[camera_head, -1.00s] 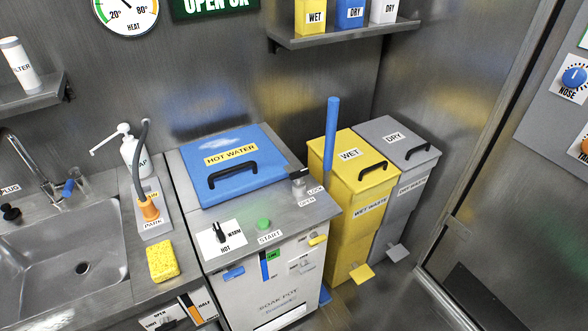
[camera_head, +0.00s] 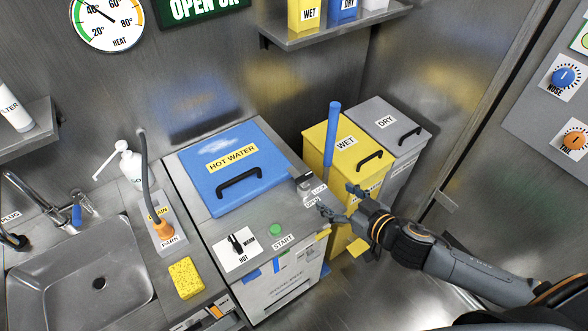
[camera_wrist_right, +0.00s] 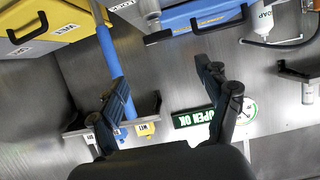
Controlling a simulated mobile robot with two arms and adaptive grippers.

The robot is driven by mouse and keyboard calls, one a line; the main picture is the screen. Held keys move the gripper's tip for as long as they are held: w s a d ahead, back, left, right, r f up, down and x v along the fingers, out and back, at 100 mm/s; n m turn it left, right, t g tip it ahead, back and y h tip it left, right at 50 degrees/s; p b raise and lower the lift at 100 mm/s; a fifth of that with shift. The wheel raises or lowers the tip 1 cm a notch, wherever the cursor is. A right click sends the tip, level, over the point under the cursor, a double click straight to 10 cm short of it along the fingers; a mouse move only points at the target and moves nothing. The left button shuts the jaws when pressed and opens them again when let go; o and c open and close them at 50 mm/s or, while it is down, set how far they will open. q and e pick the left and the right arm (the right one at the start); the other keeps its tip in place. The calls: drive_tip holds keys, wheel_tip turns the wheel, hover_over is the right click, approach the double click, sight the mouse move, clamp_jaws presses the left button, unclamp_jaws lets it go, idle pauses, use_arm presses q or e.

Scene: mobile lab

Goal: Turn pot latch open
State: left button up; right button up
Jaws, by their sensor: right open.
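The soak pot has a blue HOT WATER lid (camera_head: 225,165) with a black handle, and the lid is down. The pot latch (camera_head: 303,183) is a small grey piece at the lid's right front corner, by LOCK and OPEN labels. In the right wrist view the latch (camera_wrist_right: 151,12) shows at the top, beyond the fingertips. My right gripper (camera_head: 338,197) is open and empty, just right of the latch and apart from it. Its two spread fingers also show in the right wrist view (camera_wrist_right: 165,80). My left gripper is out of view.
A blue pole (camera_head: 332,135) stands upright close behind the right gripper. Yellow WET (camera_head: 318,150) and grey DRY (camera_head: 375,118) bins stand right of the pot. A sink (camera_head: 75,285), yellow sponge (camera_head: 186,278) and hose are at left.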

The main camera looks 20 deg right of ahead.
sight(306, 177)
drive_tip(key=p+x, duration=0.2)
drive_tip(key=x, duration=1.1)
drive_tip(key=shift+w+f, duration=0.1)
drive_tip(key=shift+w, duration=0.1)
clamp_jaws()
drive_tip(key=shift+d, duration=0.1)
